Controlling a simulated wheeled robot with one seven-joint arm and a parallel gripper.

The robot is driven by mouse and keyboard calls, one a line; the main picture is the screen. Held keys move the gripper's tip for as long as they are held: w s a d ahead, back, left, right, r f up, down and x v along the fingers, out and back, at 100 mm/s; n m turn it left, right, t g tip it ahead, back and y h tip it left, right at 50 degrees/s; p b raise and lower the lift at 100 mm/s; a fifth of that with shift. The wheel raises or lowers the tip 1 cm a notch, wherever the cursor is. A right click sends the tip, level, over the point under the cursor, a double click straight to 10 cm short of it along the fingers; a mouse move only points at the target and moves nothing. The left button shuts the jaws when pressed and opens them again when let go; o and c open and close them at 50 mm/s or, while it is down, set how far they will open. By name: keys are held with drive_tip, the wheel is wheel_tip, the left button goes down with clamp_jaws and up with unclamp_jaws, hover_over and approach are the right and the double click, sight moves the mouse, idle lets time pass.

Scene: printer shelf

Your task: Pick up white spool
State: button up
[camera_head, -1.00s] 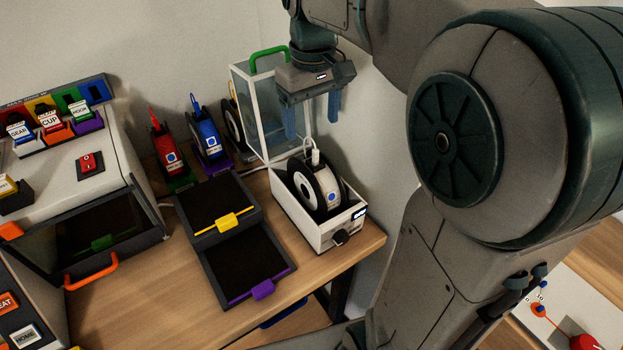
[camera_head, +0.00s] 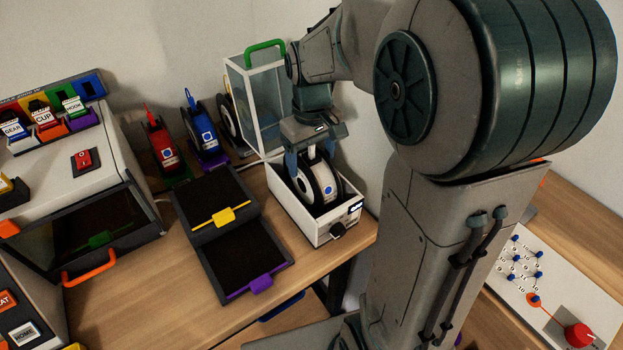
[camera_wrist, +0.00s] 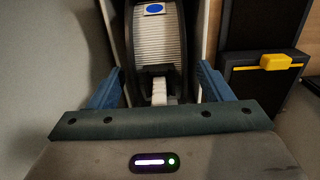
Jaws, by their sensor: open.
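The white spool (camera_head: 326,186) stands upright in a white box-shaped holder (camera_head: 325,233) near the right end of the shelf. It has black side flanges and a blue dot on its white winding. My gripper (camera_head: 313,160) is right above the spool, pointing down, with its blue fingers apart. In the wrist view the spool (camera_wrist: 158,38) lies ahead between the two open fingers of my gripper (camera_wrist: 160,90). A white tab stands at the spool's near part. I cannot tell whether the fingers touch the flanges.
A glass case with a green handle (camera_head: 265,46) stands close behind my gripper. Red (camera_head: 163,148) and blue (camera_head: 206,130) spools stand to the left. Dark trays with yellow (camera_head: 222,215) and purple (camera_head: 261,284) handles lie beside the holder. A printer (camera_head: 75,170) is further left.

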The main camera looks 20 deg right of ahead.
clamp_jaws()
